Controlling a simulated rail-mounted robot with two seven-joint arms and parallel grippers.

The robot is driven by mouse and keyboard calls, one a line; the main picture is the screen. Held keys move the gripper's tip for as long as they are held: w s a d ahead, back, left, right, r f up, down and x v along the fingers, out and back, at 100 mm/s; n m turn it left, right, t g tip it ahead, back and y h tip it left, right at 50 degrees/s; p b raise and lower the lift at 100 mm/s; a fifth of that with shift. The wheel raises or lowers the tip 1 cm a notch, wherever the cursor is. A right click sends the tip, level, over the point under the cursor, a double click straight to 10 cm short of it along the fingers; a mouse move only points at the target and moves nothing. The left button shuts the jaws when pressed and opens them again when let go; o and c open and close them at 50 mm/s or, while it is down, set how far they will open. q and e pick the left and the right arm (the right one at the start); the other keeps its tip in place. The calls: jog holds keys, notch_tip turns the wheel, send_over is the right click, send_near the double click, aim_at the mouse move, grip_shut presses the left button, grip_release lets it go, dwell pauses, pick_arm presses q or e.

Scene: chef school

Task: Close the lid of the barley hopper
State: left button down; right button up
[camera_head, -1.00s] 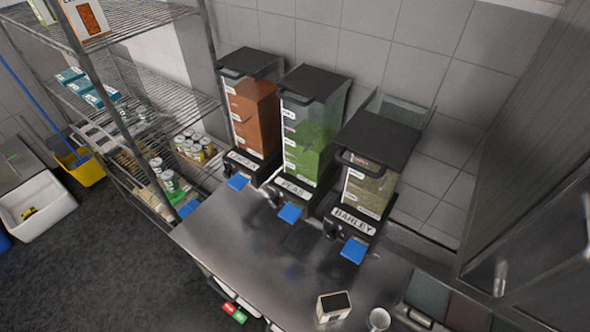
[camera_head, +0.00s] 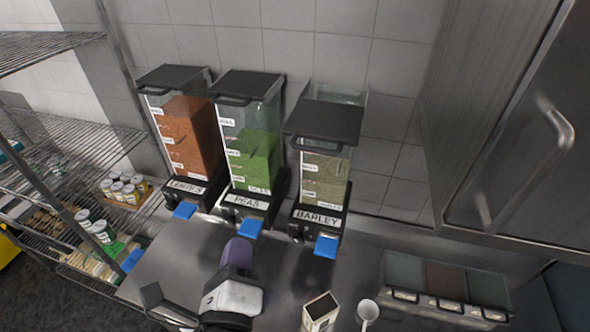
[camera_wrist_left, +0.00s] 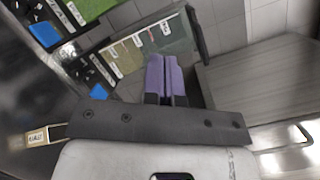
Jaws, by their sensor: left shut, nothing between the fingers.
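The barley hopper (camera_head: 322,178) is the right one of three dispensers against the wall, labelled BARLEY, with a blue tab at its foot. Its dark lid (camera_head: 323,121) sits forward and lower than its neighbours' lids. A clear rear part of the hopper shows uncovered behind it. The hopper also shows in the left wrist view (camera_wrist_left: 127,55), partly behind my fingers. My left gripper (camera_head: 238,246), with purple fingers, is shut and empty, over the counter in front of the peas hopper, below and left of the barley lid. It also shows in the left wrist view (camera_wrist_left: 162,62). My right gripper is not in view.
The peas hopper (camera_head: 250,150) and lentils hopper (camera_head: 190,140) stand to the left. A cabinet with a handle (camera_head: 560,150) is at right.

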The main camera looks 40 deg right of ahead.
pick_arm(q)
jog(key=s+d+r+m+g+h+b, duration=0.1)
jog(key=d+m+h, duration=0.15)
jog(key=m, duration=0.35)
jog(key=s+d+r+m+g+h+b, duration=0.1)
jog(key=s+d+r+m+h, duration=0.15)
jog(key=m, duration=0.25)
jog(key=m+p, duration=0.3)
jog(key=p, duration=0.2)
send_near(311, 151)
jog(key=x, duration=0.5)
jog(key=shift+w+d+r, duration=0.2)
jog(key=shift+d, duration=0.1)
jog(key=shift+p+x, duration=0.3)
jog(key=shift+x, duration=0.5)
jog(key=shift+d+f, duration=0.1)
jog(key=shift+w, duration=0.15)
